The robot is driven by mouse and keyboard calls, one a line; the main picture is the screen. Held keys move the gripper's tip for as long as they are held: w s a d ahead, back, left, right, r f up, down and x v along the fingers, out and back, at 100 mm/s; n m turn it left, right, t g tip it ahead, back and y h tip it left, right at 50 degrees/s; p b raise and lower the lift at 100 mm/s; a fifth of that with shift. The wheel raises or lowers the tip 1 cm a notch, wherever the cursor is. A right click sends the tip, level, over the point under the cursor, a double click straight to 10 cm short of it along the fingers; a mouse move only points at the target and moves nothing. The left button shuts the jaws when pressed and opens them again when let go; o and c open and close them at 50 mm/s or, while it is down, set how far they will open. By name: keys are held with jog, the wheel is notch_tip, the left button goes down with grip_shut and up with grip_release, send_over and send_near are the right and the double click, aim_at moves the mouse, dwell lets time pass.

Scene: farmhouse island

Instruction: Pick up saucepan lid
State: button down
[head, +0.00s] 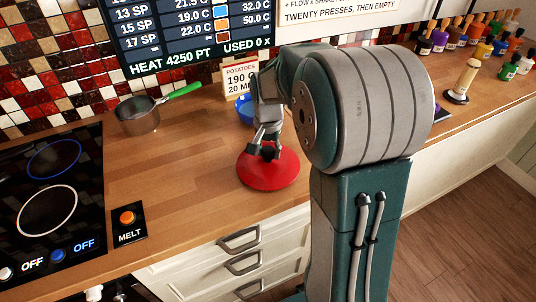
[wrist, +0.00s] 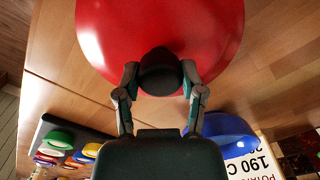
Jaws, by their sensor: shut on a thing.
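The saucepan lid (head: 268,172) is a red disc with a dark knob, over the wooden counter in the middle of the head view. It fills the top of the wrist view (wrist: 200,32). My gripper (head: 265,150) is above the lid, with its two fingers shut on the dark knob (wrist: 160,72), one on each side. I cannot tell whether the lid touches the counter. A steel saucepan (head: 137,115) with a green handle stands apart, to the left near the tiled wall. My arm hides part of the counter to the right.
A black cooktop (head: 50,205) is at left, with a MELT button panel (head: 128,222) beside it. A blue bowl (head: 244,108) and a potatoes sign (head: 240,78) stand behind the lid. Several small bottles (head: 440,40) line the counter at right. Bare wood lies between saucepan and lid.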

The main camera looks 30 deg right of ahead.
aim_at(267, 150)
jog(key=shift+r, duration=0.45)
jog(key=r, duration=0.2)
jog(key=shift+a+r, duration=0.2)
jog(key=shift+r, duration=0.15)
jog(key=s+a+r, duration=0.7)
jog(key=a+r, duration=0.2)
jog(key=a, duration=0.3)
jog(key=shift+r, duration=0.15)
jog(key=shift+d, duration=0.1)
